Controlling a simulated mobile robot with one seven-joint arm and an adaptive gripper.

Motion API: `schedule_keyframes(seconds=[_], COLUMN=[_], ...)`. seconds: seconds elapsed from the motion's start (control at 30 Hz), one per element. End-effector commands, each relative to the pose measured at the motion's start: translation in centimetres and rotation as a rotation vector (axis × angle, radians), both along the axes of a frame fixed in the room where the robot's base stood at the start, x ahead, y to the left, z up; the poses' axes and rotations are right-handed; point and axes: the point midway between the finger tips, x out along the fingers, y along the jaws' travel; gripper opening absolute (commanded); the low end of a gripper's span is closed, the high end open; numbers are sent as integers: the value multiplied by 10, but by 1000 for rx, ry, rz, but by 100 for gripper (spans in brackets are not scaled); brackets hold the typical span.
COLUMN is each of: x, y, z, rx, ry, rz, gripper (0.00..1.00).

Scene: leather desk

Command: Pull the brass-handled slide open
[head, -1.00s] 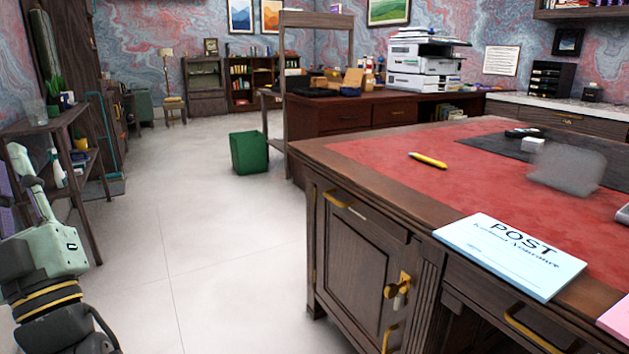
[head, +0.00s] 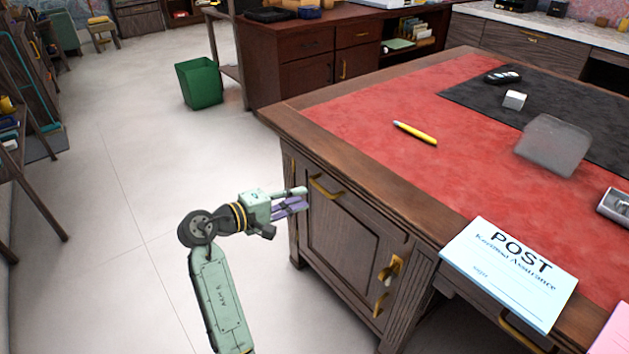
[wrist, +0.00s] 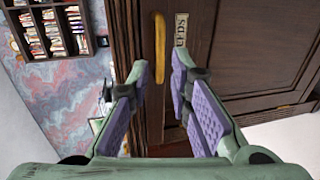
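The slide's brass handle (head: 326,187) is a bar at the top of the dark wooden desk's left front, above a panelled door (head: 345,232). In the wrist view the brass handle (wrist: 160,50) runs upright beside a small lettered label (wrist: 181,30). My gripper (head: 305,199) is just left of the handle in the head view. In the wrist view my gripper (wrist: 161,72) is open, its purple-padded fingers apart, with the handle showing ahead through the gap. The fingers hold nothing. The slide appears flush with the desk front.
The door below has a brass latch (head: 391,269) and another brass pull beneath it. A POST pad (head: 510,275) and a yellow pen (head: 414,133) lie on the desk top. The floor left of the desk is open; a green bin (head: 199,84) stands farther back.

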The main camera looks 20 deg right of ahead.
Motion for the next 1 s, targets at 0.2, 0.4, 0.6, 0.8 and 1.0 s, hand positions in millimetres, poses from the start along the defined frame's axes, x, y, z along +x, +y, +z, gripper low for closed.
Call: schedule_keyframes(seconds=[0.2,0.4,0.6,0.8,1.0], x=[14,25,29,29,29], y=[-40,-67,-77,-77,-77], z=[-8,-14,-17,-17,-17], rx=[1,1,1,1,1], ry=[1,-2,-3,-4,-4], rz=[-2,2,4,4,4], gripper=[19,19,19,19,9])
